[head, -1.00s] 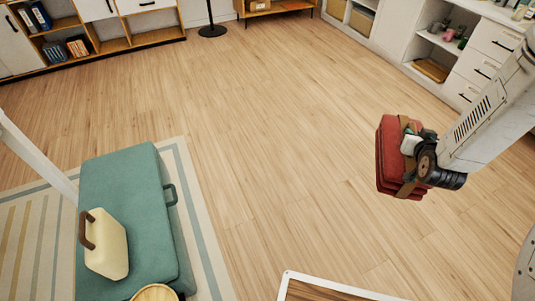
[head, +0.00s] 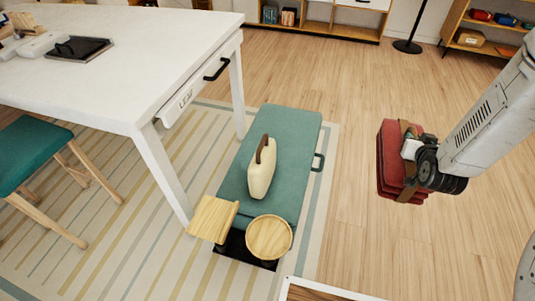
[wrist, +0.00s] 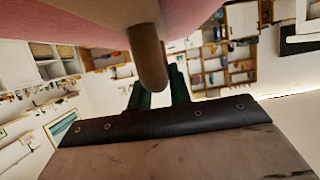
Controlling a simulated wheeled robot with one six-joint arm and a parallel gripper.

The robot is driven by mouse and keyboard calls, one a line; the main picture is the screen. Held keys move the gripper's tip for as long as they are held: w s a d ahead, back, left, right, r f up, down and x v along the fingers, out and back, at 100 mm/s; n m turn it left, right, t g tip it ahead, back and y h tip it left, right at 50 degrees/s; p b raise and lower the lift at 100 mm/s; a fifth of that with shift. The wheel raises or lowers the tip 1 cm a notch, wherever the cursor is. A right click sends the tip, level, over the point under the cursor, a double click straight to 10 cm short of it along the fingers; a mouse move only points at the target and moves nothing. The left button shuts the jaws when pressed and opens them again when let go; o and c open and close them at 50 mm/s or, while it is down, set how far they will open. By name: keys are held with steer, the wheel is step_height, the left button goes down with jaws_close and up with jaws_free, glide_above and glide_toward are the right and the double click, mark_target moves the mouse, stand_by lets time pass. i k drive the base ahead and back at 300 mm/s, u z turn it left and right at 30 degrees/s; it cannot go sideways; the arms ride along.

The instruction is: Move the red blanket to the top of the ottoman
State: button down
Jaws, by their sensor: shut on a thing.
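The red blanket (head: 391,165) is a folded bundle with a brown strap, held in the air at the right of the head view. My gripper (head: 412,150) is shut on it, and its fingers are partly hidden by the bundle. In the wrist view the blanket (wrist: 60,15) fills the top edge as a pink-red surface, with the brown strap (wrist: 147,55) hanging at the middle. The teal ottoman (head: 295,125) stands on the striped rug, left of the blanket and apart from it. A cream object with a brown handle (head: 261,170) stands on its top.
A round wooden piece (head: 269,238) and a square wooden piece (head: 213,218) are at the ottoman's near end. A white table (head: 150,60) stands left, with a teal stool (head: 30,150) beside it. Bare floor (head: 350,100) lies between ottoman and blanket.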

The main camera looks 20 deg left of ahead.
mark_target(281, 135)
steer(key=u, duration=0.7)
steer(key=i, duration=1)
